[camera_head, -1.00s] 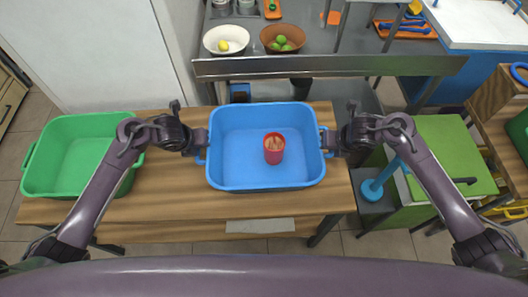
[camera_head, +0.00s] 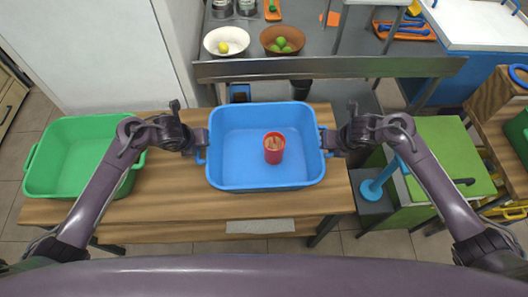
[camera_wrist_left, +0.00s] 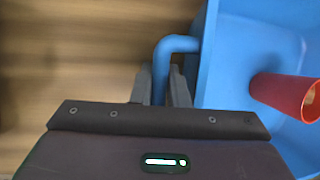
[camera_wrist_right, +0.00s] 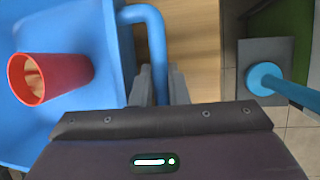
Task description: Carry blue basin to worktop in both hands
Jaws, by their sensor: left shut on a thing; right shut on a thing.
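The blue basin (camera_head: 235,176) is at the middle of the head view, over the wooden table, with a red cup (camera_head: 274,148) inside it. I cannot tell whether the basin touches the table. My left gripper (camera_head: 201,146) is shut on the basin's left handle, which shows in the left wrist view as a blue bar (camera_wrist_left: 160,75) between the fingers. My right gripper (camera_head: 331,141) is shut on the right handle, a blue bar (camera_wrist_right: 158,65) between the fingers in the right wrist view. The red cup also shows in both wrist views.
A green basin (camera_head: 45,150) stands on the left of the wooden table (camera_head: 170,208). Behind is a grey counter (camera_head: 345,45) with a white bowl (camera_head: 226,42) and a brown bowl (camera_head: 283,40). A green cabinet (camera_head: 450,150) and a blue plunger-like object (camera_head: 372,189) are at the right.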

